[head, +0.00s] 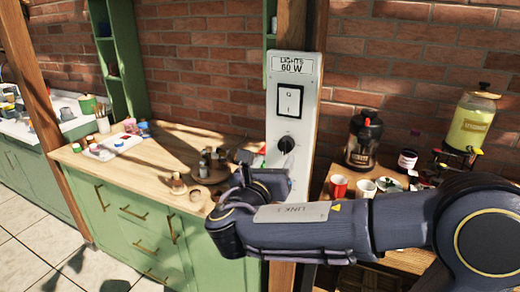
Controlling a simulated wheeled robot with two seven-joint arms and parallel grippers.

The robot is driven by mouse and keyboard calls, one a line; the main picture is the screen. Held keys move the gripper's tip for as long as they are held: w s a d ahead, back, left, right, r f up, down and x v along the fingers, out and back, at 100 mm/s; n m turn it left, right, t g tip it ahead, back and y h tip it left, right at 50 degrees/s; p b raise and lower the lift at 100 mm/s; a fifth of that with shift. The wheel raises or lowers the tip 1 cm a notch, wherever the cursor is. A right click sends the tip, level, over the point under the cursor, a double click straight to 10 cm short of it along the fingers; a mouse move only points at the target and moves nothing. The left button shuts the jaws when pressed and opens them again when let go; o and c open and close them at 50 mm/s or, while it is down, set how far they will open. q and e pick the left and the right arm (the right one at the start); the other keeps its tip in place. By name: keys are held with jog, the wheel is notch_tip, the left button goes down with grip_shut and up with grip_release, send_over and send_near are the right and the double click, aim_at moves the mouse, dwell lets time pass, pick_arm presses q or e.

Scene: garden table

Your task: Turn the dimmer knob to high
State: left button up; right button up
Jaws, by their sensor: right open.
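The dimmer knob (286,144) is a round black knob low on a white upright panel (308,120) fixed to a wooden post. Its pointer setting is too small to read surely. My right arm comes in from the right across the panel's lower end. My right gripper (246,177) is open, below and left of the knob and apart from it in the picture. My wrist partly hides the gripper and the panel's bottom. My left gripper is out of view.
A wooden counter (158,150) with small jars and a round board (209,172) lies left of the panel.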

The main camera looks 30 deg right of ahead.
aim_at(284, 150)
jog(key=p+x, duration=0.1)
jog(key=x, duration=0.6)
jog(key=shift+w+d, duration=0.1)
jog(key=shift+d, duration=0.3)
jog(key=shift+f, duration=0.1)
jog(key=c, duration=1)
jog(key=shift+f+m+b, duration=0.15)
jog(key=shift+m+b, duration=0.35)
jog(key=shift+b, duration=0.2)
jog(key=m+b, duration=0.6)
jog(key=b, duration=0.1)
jog(key=m+h+b, duration=0.1)
jog(key=m+b, duration=0.5)
jog(key=b, duration=0.2)
jog(key=shift+f+b, duration=0.25)
jog(key=shift+b, duration=0.05)
jog(key=m+b, duration=0.2)
jog(key=m, duration=0.1)
jog(key=shift+r+m, duration=0.1)
jog(key=shift+m, duration=0.2)
jog(key=shift+m+b, duration=0.8)
jog(key=shift+m, duration=0.1)
jog(key=shift+r+g+h, duration=0.1)
jog(key=shift+g+h, duration=0.2)
jog(key=shift+g, duration=0.1)
